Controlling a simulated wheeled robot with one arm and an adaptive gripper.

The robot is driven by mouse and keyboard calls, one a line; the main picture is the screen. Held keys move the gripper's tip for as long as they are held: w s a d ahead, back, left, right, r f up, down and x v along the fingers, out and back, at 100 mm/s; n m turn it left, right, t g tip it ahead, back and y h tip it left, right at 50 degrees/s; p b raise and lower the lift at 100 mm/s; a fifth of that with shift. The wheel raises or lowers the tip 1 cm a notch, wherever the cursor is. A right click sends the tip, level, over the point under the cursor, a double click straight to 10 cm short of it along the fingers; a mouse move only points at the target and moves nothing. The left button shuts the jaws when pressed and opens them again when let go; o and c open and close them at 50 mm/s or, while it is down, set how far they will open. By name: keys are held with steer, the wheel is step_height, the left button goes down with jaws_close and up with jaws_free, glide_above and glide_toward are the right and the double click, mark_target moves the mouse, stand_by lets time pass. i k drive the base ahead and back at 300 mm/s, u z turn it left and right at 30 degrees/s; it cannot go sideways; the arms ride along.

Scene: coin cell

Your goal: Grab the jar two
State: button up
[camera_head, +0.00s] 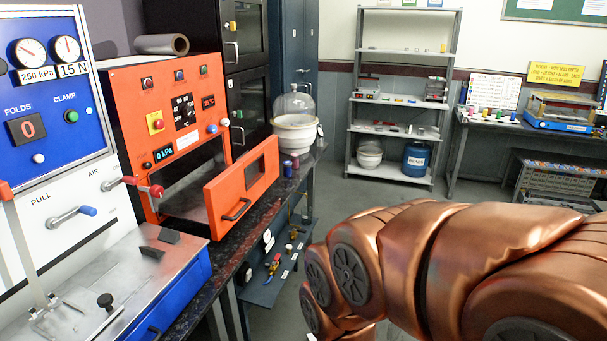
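Two small dark jars stand close together on the dark bench top, past the open orange door. The nearer jar (287,169) looks purple or blue, and the other jar (295,162) looks reddish. Labels on them are too small to read, so I cannot tell which is jar two. My copper-coloured arm fills the lower right, in front of the floor and to the right of the bench. My gripper is not in view.
The orange chamber's door (242,186) stands open over the bench (215,260). A glass bell jar (294,103) on a white base stands behind the jars. A blue-and-white press (60,150) is at left. Shelves (405,110) and a side table (480,122) stand farther back. Floor between is clear.

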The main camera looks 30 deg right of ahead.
mark_target(295, 157)
steer(key=z, duration=1.4)
steer(key=i, duration=1.3)
steer(key=u, duration=0.3)
steer(key=i, duration=0.9)
steer(key=u, duration=1.25)
steer(key=i, duration=0.35)
steer(key=u, duration=0.3)
